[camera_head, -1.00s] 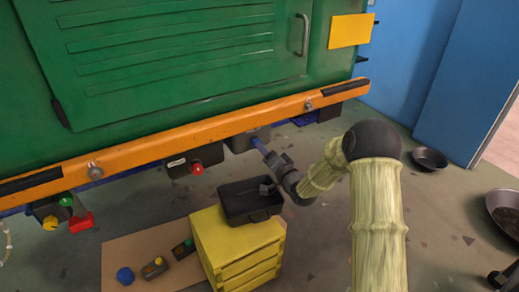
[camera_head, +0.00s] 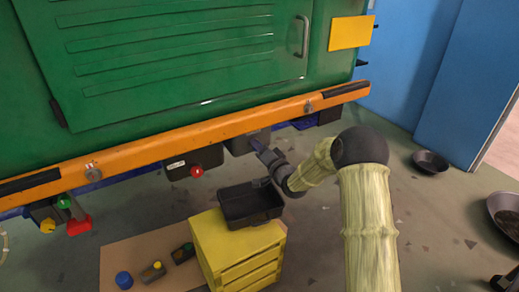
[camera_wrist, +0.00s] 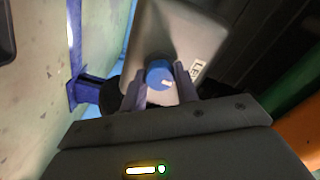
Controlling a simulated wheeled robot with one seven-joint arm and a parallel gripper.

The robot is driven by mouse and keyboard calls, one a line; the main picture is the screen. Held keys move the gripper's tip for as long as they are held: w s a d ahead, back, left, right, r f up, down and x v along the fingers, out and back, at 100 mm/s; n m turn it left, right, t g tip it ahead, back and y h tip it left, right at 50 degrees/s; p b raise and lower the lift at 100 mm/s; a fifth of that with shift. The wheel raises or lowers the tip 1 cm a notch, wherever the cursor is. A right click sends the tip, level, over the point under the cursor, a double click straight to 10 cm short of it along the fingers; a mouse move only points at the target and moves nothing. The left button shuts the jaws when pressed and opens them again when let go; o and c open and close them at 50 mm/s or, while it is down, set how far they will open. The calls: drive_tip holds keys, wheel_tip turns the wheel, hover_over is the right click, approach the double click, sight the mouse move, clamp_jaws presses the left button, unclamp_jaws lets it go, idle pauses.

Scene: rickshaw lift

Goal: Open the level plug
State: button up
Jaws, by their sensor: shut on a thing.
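The level plug is a round blue knob (camera_wrist: 160,75) with a small white mark, on a pale grey box (camera_wrist: 172,32) whose label partly shows "LE" in the wrist view. My gripper (camera_wrist: 159,82) has one finger on each side of the knob and is shut on it. In the head view my gripper (camera_head: 262,151) reaches up to the grey box (camera_head: 240,144) under the orange bumper. The knob cannot be made out there.
A black tray (camera_head: 232,222) sits on a yellow crate (camera_head: 211,250) below my wrist. A dark box with a red knob (camera_head: 196,172) hangs to the left. Pans (camera_head: 430,162) lie at the right. The orange bumper (camera_head: 215,129) runs just above my gripper.

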drive_tip(key=shift+n, duration=0.3)
drive_tip(key=shift+s+a+f+n+b, duration=0.1)
drive_tip(key=shift+n+b, duration=3.6)
drive_tip(key=shift+n, duration=3.55)
drive_tip(key=shift+a+f+n+b, duration=0.1)
drive_tip(key=shift+n+b, duration=3.6)
drive_tip(key=shift+n, duration=3.55)
